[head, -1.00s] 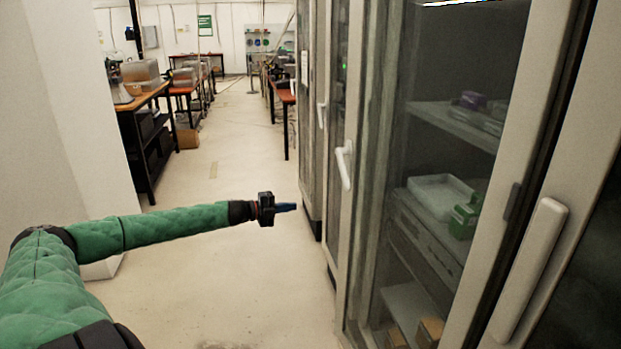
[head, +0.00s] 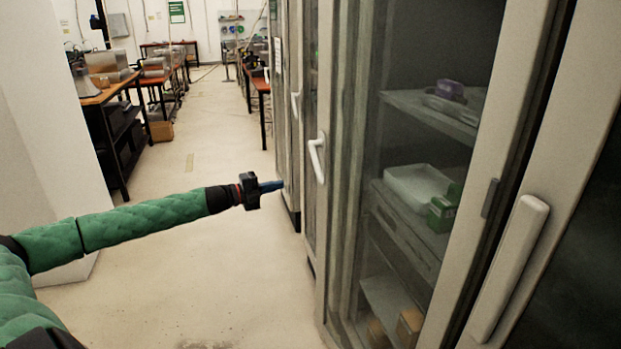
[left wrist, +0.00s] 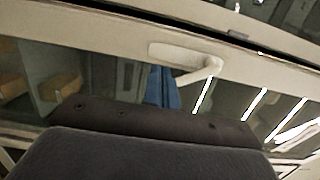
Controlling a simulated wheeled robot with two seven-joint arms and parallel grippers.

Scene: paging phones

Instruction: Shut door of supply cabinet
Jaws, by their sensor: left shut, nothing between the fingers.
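The supply cabinet (head: 493,190) fills the right side of the head view, with pale frames and glass showing shelves behind. One white lever handle (head: 317,158) is on a farther door, and a long white handle (head: 510,268) is on the nearest panel. I cannot tell exactly how far any door stands open. My left gripper (head: 270,186) is shut and empty, its blue fingers pointing right toward the cabinet, apart from it in the head view. In the left wrist view the blue fingertips (left wrist: 163,88) overlap a pale handle (left wrist: 187,58); contact is unclear. My right gripper is not in view.
Open pale floor (head: 215,270) lies below my left arm and runs back along an aisle. A white wall (head: 60,130) stands at the left. A dark bench (head: 112,130) and a cardboard box (head: 161,131) are farther back. Bins and boxes sit on the cabinet shelves.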

